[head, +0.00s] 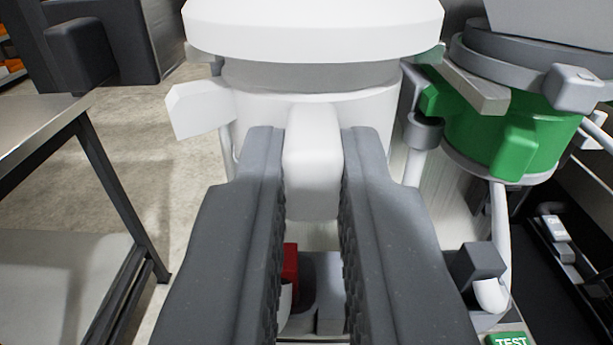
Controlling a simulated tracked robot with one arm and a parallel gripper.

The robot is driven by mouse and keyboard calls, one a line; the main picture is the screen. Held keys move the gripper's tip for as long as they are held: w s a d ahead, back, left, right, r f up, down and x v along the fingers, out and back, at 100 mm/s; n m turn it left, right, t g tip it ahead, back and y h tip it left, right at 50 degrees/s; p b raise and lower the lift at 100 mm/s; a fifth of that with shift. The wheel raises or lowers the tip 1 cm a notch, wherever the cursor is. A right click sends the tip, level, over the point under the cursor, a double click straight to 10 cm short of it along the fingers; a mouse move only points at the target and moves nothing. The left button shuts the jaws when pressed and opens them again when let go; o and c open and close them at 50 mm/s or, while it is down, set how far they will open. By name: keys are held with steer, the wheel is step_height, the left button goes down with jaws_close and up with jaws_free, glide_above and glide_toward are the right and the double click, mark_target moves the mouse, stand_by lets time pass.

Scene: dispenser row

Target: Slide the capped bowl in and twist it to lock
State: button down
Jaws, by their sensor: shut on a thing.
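The white bowl (258,104) with a wide white top (310,28) is upright at the top middle of the head view. A white handle block (313,165) sticks out from its front toward me. My gripper (313,150) is shut on this handle, one dark grey finger on each side. The bowl sits among the dispenser's grey side posts and brackets (424,130). Its back and underside are hidden, so I cannot tell how far it is seated or whether it is locked.
A green bowl (505,135) under a grey top stands in the unit to the right. A green TEST label (508,340) is at the bottom right. A metal table (60,125) is at the left, with open floor (150,170) between. A red part (290,265) shows below, between my fingers.

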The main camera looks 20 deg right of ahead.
steer(key=shift+w+d, duration=0.15)
steer(key=shift+w, duration=0.25)
steer(key=shift+w+d, duration=0.1)
steer(key=shift+w, duration=0.05)
steer(key=shift+p+x, duration=0.35)
steer(key=shift+x, duration=0.95)
steer(key=shift+w, duration=0.15)
steer(key=shift+f, duration=0.15)
stand_by(0.4)
steer(key=shift+h+p, duration=0.3)
steer(key=shift+p, duration=0.3)
steer(key=shift+a+m+g+h+p, duration=0.3)
steer(key=shift+m+h+p, duration=0.15)
steer(key=shift+p, duration=0.3)
steer(key=shift+a+m+h+p, duration=0.25)
steer(key=shift+m+p, duration=0.1)
steer(key=shift+p, duration=0.35)
steer(key=shift+w+g+h, duration=0.1)
steer(key=shift+g+h, duration=0.2)
